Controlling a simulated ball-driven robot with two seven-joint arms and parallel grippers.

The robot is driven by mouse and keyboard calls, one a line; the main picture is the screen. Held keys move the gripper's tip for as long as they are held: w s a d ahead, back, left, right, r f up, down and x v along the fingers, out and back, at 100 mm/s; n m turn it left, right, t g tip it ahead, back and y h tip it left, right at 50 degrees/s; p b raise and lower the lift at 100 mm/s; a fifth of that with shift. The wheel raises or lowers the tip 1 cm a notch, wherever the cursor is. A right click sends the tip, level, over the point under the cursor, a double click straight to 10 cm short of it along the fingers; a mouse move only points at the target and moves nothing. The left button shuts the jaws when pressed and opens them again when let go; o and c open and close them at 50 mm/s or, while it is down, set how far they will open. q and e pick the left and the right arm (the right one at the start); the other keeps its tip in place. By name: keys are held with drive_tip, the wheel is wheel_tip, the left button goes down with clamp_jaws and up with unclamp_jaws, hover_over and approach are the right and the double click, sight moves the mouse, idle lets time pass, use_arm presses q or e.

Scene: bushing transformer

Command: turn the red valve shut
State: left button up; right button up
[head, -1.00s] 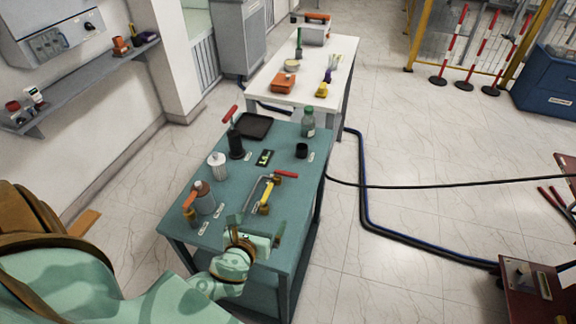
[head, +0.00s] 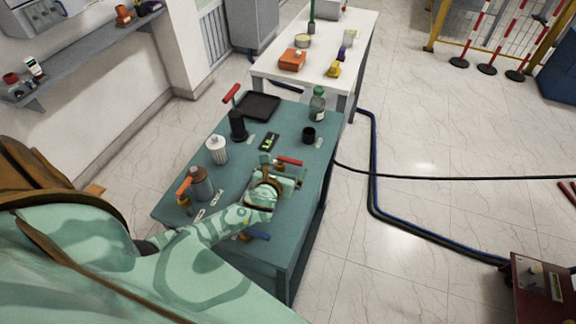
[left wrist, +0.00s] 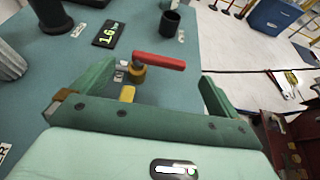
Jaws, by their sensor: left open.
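The red valve (head: 290,160) has a red lever on a brass body and sits on the teal table. In the left wrist view its red lever (left wrist: 158,61) points to the right from the brass fitting (left wrist: 138,75), with a yellow part just below. My left gripper (head: 283,167) is open over the table, right at the valve. In the left wrist view its fingers (left wrist: 157,72) stand on either side of the valve, the lever lying just beyond and between their tips. I see no clear contact. My arm and hand hide most of the pipe. My right gripper is not in view.
A blue lever (head: 257,235) shows beside my wrist. A black tray (head: 260,106) lies at the back.

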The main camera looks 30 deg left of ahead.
sight(289, 161)
use_arm(q)
drive_tip(key=shift+b+x, duration=0.5)
drive_tip(key=shift+x, duration=1.45)
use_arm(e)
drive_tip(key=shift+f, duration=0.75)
